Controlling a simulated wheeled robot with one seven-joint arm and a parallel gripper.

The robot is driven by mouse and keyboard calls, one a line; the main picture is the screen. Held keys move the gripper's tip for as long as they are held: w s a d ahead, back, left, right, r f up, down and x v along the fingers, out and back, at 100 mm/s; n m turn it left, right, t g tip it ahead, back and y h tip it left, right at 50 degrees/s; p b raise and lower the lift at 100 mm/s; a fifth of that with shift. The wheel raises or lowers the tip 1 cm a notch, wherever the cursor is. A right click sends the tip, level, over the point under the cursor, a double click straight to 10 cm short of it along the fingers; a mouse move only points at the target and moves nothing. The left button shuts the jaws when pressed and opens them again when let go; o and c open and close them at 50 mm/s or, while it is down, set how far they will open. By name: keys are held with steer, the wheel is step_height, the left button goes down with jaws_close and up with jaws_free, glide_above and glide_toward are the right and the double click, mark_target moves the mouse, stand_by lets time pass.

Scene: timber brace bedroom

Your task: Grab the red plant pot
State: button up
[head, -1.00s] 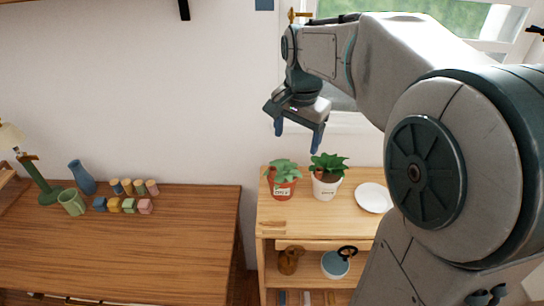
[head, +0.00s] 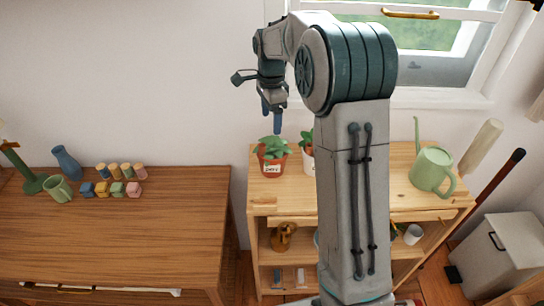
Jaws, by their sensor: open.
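The red plant pot (head: 271,166) stands upright on the top left of the light wooden shelf unit (head: 268,201). It has a white label and a green leafy plant (head: 270,146). My gripper (head: 271,117) is open and empty. It points down, and in the picture it is just above the red pot's plant, with a gap between them; its depth relative to the pot is hard to tell.
A green watering can (head: 432,170) stands on the shelf unit's right side. A window (head: 440,45) is behind. A grey bin (head: 497,252) stands at right.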

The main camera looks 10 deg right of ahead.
mark_target(271, 127)
steer(key=shift+w+f+p, duration=0.15)
steer(key=shift+f+p, duration=0.25)
steer(key=shift+f, duration=1.4)
steer(key=shift+w+f+p, duration=0.1)
steer(key=shift+f+p, duration=0.3)
steer(key=shift+f, duration=1.4)
steer(key=shift+r, duration=0.1)
jaws_close()
